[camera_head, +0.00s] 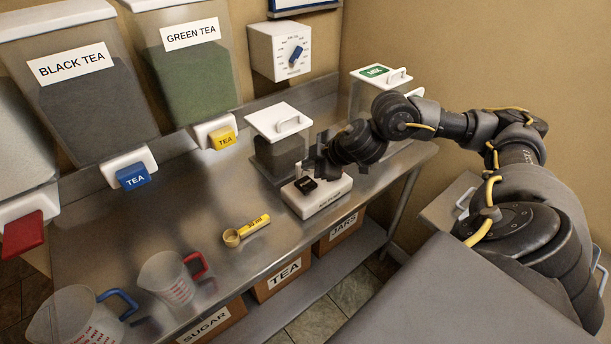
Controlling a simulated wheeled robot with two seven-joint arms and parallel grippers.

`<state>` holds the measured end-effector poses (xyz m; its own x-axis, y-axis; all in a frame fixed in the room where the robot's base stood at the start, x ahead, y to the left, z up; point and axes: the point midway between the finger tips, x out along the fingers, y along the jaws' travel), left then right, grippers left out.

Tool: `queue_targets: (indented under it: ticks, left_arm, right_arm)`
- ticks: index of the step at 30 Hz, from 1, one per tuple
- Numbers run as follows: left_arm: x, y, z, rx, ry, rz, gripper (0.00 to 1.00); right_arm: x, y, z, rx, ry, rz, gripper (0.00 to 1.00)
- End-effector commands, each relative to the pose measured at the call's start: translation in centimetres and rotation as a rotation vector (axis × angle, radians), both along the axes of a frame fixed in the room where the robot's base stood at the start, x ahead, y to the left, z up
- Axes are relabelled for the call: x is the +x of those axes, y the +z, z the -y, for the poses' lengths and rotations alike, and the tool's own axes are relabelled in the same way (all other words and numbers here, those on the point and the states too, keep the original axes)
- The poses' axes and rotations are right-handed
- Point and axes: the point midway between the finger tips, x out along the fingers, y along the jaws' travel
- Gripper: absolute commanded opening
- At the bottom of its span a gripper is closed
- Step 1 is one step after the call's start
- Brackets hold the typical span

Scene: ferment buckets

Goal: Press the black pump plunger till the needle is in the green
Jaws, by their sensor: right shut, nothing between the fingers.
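The black plunger (306,184) sits on top of a low white pump base (325,198) on the metal counter. The base has small lettering on its front that I cannot read clearly. My right gripper (318,170) is shut and empty, pointing down close above and beside the plunger at its right. I cannot tell whether the fingertips touch it. I cannot make out a needle or a green zone on the pump. My left gripper is not in view.
A dark-filled container (278,152) with a white lid stands right behind the pump. Another lidded container (366,92) stands farther back. A yellow scoop (246,230) and measuring jugs (172,276) are on the metal counter (215,190). A white dial box (281,50) hangs on the wall.

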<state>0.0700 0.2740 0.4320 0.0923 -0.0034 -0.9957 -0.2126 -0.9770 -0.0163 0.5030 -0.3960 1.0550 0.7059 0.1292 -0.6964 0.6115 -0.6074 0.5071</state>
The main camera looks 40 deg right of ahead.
Motion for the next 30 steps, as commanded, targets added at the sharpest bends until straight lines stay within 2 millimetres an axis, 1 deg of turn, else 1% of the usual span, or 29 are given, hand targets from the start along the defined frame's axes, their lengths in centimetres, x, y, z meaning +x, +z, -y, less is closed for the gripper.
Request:
queue_targets:
  ticks: [1,2,6,9,30]
  left_arm:
    - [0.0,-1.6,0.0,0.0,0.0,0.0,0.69]
    - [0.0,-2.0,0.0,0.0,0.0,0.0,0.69]
    - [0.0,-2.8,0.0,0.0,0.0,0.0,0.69]
    - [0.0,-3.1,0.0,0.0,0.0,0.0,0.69]
    - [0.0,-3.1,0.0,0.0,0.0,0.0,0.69]
  right_arm:
    - [0.0,-1.5,0.0,0.0,0.0,0.0,0.0]
    - [0.0,-1.8,0.0,0.0,0.0,0.0,0.0]
    - [0.0,-3.1,0.0,-0.001,-0.001,-0.001,0.0]
    - [0.0,-3.6,0.0,-0.001,-0.001,-0.001,0.0]
    - [0.0,-3.6,0.0,0.0,0.0,0.0,0.0]
